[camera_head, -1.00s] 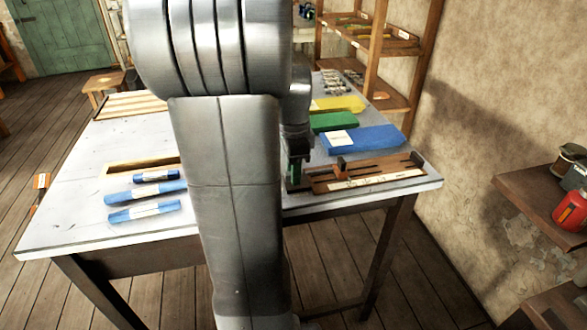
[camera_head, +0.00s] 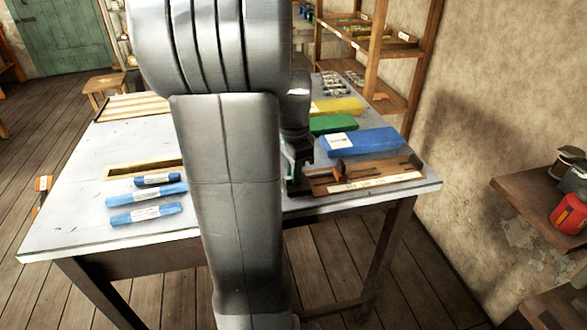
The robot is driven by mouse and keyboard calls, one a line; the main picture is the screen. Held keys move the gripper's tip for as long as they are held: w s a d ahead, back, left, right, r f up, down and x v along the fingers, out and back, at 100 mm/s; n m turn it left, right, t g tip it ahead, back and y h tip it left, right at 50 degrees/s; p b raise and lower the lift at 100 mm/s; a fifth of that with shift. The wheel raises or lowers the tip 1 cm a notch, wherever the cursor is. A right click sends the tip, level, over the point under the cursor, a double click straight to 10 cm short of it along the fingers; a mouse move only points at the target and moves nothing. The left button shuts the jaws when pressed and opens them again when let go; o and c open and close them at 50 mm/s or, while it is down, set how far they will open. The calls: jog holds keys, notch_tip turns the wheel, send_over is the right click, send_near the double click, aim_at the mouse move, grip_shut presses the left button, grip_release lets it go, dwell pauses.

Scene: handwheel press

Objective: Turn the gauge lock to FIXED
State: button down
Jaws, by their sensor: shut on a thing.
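The wooden gauge (camera_head: 385,178) lies along the right front edge of the grey table, with a pale lettered strip on its front and a dark upright piece (camera_head: 341,168) on top. The lettering is too small to read. My gripper (camera_head: 297,184) points down at the left end of the gauge, just right of my large arm link. It is shut on a small part there, which seems to be the gauge lock. My wrist and fingers hide most of that part, so its setting cannot be read.
Blue (camera_head: 362,142), green (camera_head: 333,124) and yellow (camera_head: 338,106) blocks lie behind the gauge. Blue rolls (camera_head: 146,214) and a wooden tray (camera_head: 122,171) lie on the left of the table (camera_head: 75,215). A wall shelf (camera_head: 535,195) stands off to the right.

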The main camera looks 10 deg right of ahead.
jog(key=n, duration=0.2)
jog(key=n+p, duration=0.1)
jog(key=n, duration=0.1)
jog(key=shift+s+d+r+p, duration=0.1)
jog(key=shift+s+p, duration=0.1)
jog(key=shift+p, duration=0.1)
jog(key=n+p, duration=0.1)
jog(key=n, duration=0.3)
jog(key=shift+d, duration=0.1)
jog(key=n+p, duration=0.1)
jog(key=n, duration=0.2)
jog(key=shift+s+d+n, duration=0.1)
jog(key=shift+n, duration=0.2)
jog(key=shift+d+n+p, duration=0.15)
jog(key=shift+n+p, duration=0.2)
jog(key=shift+n, duration=1.65)
jog(key=c, duration=1.4)
grip_release()
jog(key=shift+c, duration=0.2)
